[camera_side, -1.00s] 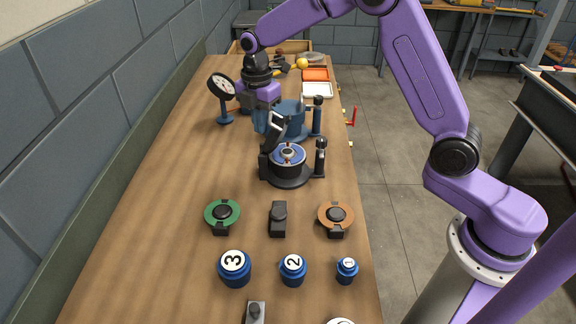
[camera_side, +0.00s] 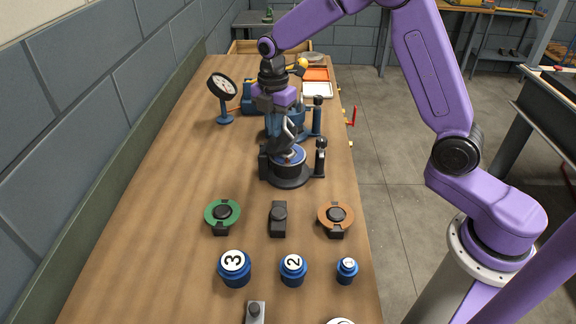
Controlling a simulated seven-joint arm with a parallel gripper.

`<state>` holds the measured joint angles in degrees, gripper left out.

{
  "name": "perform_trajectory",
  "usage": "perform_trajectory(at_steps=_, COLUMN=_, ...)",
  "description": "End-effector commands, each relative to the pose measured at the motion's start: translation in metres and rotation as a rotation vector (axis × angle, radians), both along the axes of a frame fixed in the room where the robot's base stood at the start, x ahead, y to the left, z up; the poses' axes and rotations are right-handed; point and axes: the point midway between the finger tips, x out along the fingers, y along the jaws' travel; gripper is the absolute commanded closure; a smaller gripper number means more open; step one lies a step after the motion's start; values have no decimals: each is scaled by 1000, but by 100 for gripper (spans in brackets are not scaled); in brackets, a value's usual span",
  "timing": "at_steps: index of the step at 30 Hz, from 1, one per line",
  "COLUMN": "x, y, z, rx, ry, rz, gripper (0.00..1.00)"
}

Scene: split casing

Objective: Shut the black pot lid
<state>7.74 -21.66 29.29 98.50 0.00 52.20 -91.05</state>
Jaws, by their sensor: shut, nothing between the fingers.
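The black pot (camera_side: 288,176) stands mid-table, with a blue inner rim showing at its top. It is open. Its lid (camera_side: 291,137) appears raised above the pot, steeply tilted and seen nearly edge-on; my gripper hides part of it. My gripper (camera_side: 279,133) points down with its fingers shut and empty, at the left of the lid and close to it. I cannot tell whether they touch. A black post (camera_side: 320,158) stands at the pot's right side.
A blue pot (camera_side: 301,118) stands just behind, partly hidden by my gripper. A dial gauge (camera_side: 222,90) is at the left. Green (camera_side: 222,216) and brown (camera_side: 335,217) ringed parts, a black block (camera_side: 279,219) and numbered blue weights (camera_side: 293,269) lie in front.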

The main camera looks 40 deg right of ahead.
Motion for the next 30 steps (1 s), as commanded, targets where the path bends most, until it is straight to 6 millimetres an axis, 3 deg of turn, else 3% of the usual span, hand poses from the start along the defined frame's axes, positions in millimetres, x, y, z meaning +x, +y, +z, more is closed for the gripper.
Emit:
perform_trajectory(at_steps=8, x=-3, y=-3, z=1, rx=0, ry=-1, rz=0, gripper=100)
perform_trajectory(at_steps=30, x=3, y=3, z=64, rx=1, ry=-2, rz=1, gripper=100)
